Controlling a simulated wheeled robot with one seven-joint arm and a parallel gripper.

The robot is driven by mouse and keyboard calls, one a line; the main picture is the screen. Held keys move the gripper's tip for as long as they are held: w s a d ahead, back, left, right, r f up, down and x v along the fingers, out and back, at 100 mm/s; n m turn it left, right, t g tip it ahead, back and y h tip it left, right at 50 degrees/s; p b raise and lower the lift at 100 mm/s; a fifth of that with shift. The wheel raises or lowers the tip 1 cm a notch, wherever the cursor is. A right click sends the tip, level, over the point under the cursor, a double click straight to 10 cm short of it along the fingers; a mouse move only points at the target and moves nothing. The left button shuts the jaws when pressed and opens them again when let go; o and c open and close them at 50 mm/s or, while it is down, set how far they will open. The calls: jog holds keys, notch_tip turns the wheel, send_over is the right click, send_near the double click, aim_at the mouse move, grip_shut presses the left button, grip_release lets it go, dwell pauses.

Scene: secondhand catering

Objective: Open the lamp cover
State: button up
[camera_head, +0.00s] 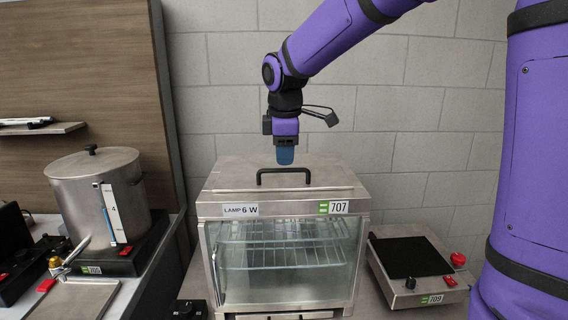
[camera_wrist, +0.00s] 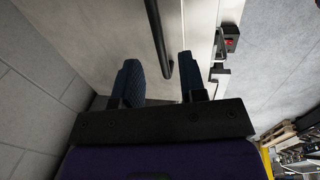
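The lamp cover (camera_head: 240,176) is the metal top of a glass-fronted cabinet, labelled "LAMP 6 W" and 707, and looks shut. Its black bar handle (camera_head: 284,171) stands up from the top. My gripper (camera_head: 285,157) points down just above or behind the middle of the handle. In the wrist view my gripper (camera_wrist: 160,80) is open, with its two blue fingers apart. The black handle (camera_wrist: 157,35) shows in the gap between them, and the pale cover (camera_wrist: 110,30) lies beyond. I cannot tell whether a finger touches the handle.
A steel urn (camera_head: 95,190) with a tap stands on the left. A flat device with a black plate (camera_head: 410,257), marked 709, stands right of the cabinet. The cabinet's glass front (camera_head: 285,265) shows wire shelves. A block wall (camera_head: 400,100) is behind.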

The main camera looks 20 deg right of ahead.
aim_at(285, 169)
jog(key=shift+w+d+f, duration=0.1)
jog(key=shift+w+f, duration=0.05)
jog(key=shift+f, duration=0.7)
jog(key=shift+w+d+f, duration=0.1)
jog(key=shift+w+f, duration=0.05)
jog(key=shift+f, duration=0.65)
grip_shut()
